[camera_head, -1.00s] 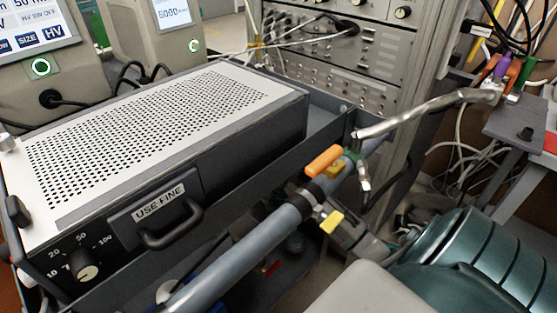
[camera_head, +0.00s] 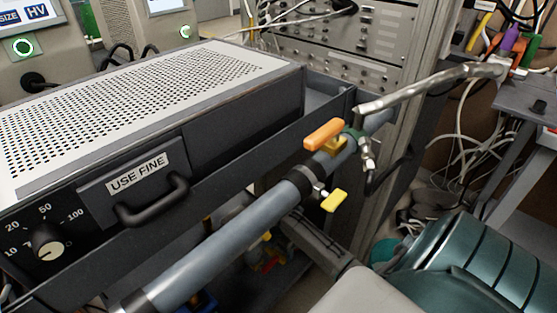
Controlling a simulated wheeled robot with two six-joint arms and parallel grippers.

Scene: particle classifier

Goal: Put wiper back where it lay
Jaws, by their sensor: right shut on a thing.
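My right gripper (camera_head: 292,228) reaches up and left from the bottom right, just beyond and below the thick grey pipe. Its tip end is partly hidden by the pipe. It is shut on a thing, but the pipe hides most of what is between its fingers. I cannot make out the wiper's shape clearly, nor the spot where it lay. My left gripper is not in view.
The grey pipe (camera_head: 232,233), with an orange handle (camera_head: 324,134) and a yellow valve handle (camera_head: 335,200), crosses in front of the gripper. A perforated box marked USE FINE (camera_head: 150,95) fills the left. A ribbed teal machine (camera_head: 480,262) stands at lower right.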

